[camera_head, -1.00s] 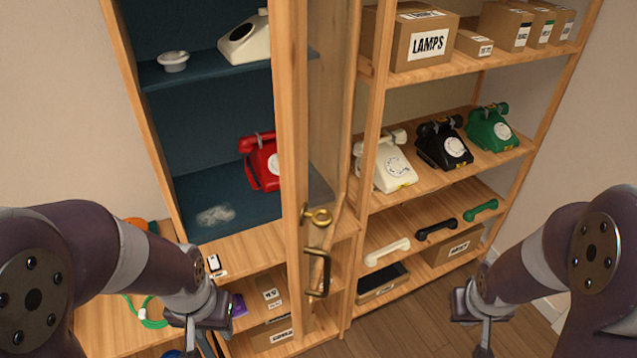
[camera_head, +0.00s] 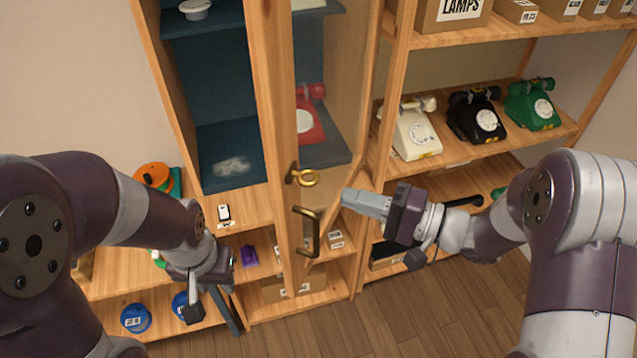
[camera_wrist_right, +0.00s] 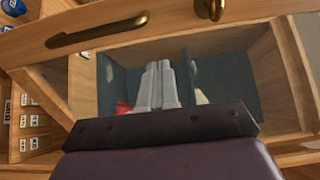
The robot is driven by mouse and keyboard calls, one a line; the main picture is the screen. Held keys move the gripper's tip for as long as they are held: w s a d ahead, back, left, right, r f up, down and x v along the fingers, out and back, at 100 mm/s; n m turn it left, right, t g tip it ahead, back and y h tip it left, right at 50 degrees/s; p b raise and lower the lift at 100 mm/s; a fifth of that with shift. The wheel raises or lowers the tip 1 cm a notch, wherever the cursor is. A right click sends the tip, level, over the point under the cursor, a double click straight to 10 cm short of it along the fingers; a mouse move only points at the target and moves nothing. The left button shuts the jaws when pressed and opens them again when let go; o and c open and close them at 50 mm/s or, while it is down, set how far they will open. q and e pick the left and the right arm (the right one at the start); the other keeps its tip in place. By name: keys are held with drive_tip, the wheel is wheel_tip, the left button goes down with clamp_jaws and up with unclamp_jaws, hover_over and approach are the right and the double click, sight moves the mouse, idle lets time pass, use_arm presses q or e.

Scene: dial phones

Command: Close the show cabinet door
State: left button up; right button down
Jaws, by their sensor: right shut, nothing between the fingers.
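The show cabinet (camera_head: 172,110) has a wooden frame and a dark blue interior. Its wood-framed glass door (camera_head: 277,130) stands partly open, with its free edge toward me and an uncovered opening to its left. The door carries a brass handle (camera_head: 309,232) and a brass key (camera_head: 303,175); the handle (camera_wrist_right: 97,31) and key (camera_wrist_right: 213,8) also show in the right wrist view. My right gripper (camera_head: 348,197) is shut and empty, its fingertips at the right of the handle near the glass; contact is unclear. My left gripper (camera_head: 213,312) hangs low at the left, its jaw state unclear.
A red phone (camera_head: 309,120) shows through the glass. An open shelf on the right holds cream (camera_head: 411,132), black (camera_head: 478,118) and green (camera_head: 531,104) phones. Lower shelves hold small items and blue rolls (camera_head: 136,318). Bare floor (camera_head: 380,325) lies in front.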

use_arm(q)
drive_tip(key=shift+r+p, duration=0.4)
drive_tip(key=shift+r, duration=0.1)
use_arm(e)
drive_tip(key=x, duration=0.7)
drive_tip(key=shift+w+a, duration=0.15)
